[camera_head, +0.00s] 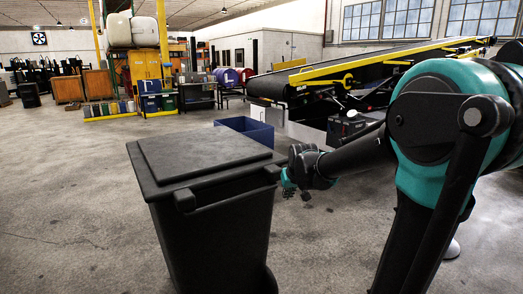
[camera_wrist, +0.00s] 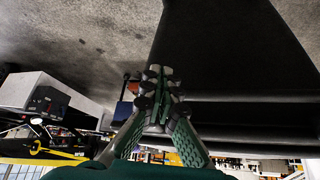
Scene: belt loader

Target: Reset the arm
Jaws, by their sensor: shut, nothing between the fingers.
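My gripper (camera_head: 290,185) is at the right side of a black lidded bin in the head view, close to the lid's right edge. I cannot tell whether it touches the bin. In the wrist view my gripper (camera_wrist: 160,82) has its fingertips together with nothing between them. My arm, black and teal, comes in from the right of the head view.
The black bin (camera_head: 220,240) stands upright with its lid shut; its dark side (camera_wrist: 225,45) fills much of the wrist view. A blue crate (camera_head: 245,130) is behind it. A yellow-edged belt loader (camera_head: 350,68) stands at the back right. The floor at left is clear.

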